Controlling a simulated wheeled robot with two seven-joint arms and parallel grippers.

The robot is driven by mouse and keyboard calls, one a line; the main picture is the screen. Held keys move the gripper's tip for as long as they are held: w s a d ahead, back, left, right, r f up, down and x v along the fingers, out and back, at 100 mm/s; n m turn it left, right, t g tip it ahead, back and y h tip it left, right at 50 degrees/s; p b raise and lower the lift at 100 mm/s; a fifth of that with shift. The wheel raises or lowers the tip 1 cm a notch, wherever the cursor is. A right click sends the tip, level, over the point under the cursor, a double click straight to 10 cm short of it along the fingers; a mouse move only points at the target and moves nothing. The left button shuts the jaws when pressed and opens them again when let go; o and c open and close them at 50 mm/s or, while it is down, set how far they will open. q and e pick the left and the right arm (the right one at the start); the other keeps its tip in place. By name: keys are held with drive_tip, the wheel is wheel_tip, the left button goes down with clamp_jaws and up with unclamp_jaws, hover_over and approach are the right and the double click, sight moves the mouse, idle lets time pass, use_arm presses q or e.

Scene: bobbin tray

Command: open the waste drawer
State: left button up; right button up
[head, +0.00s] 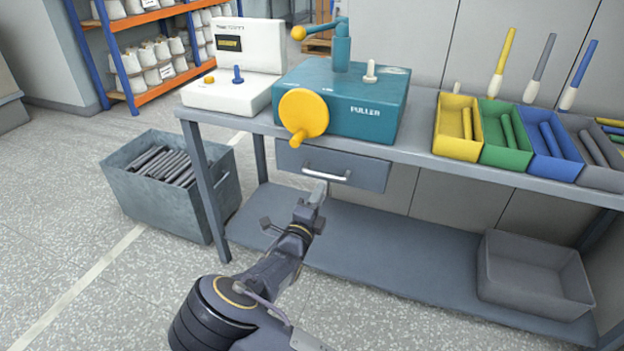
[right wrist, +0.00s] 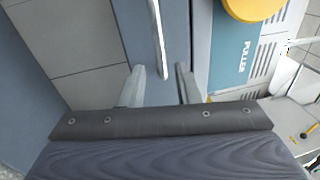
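The waste drawer (head: 366,174) is a blue-grey box front under the bench top, below the teal puller machine, and looks closed. Its pale bar handle (head: 326,175) runs across the front. My right gripper (head: 318,190) is just in front of the handle's left part in the head view. In the right wrist view my right gripper (right wrist: 161,78) has its two fingers apart with nothing between them. The handle (right wrist: 158,38) lies just beyond the fingertips, roughly in line with the gap. The drawer front (right wrist: 176,30) shows behind it. My left gripper is out of view.
The teal puller machine (head: 385,100) with a yellow knob stands on the bench (head: 415,150). A grey bin (head: 210,215) of dark rods stands at left. Coloured trays sit at right on top. An empty grey bin (head: 535,285) sits on the lower shelf.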

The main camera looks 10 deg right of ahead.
sight(323, 175)
drive_tip(key=shift+n+t+y, duration=0.3)
drive_tip(key=shift+n, duration=0.3)
drive_tip(key=x, duration=0.2)
drive_tip(key=b+x, duration=0.1)
drive_tip(key=x, duration=0.2)
drive_tip(key=a+x, duration=0.1)
drive_tip(key=x, duration=0.1)
drive_tip(key=shift+w+d+b, duration=0.1)
drive_tip(key=shift+w+b, duration=0.3)
drive_tip(key=shift+w, duration=0.25)
clamp_jaws()
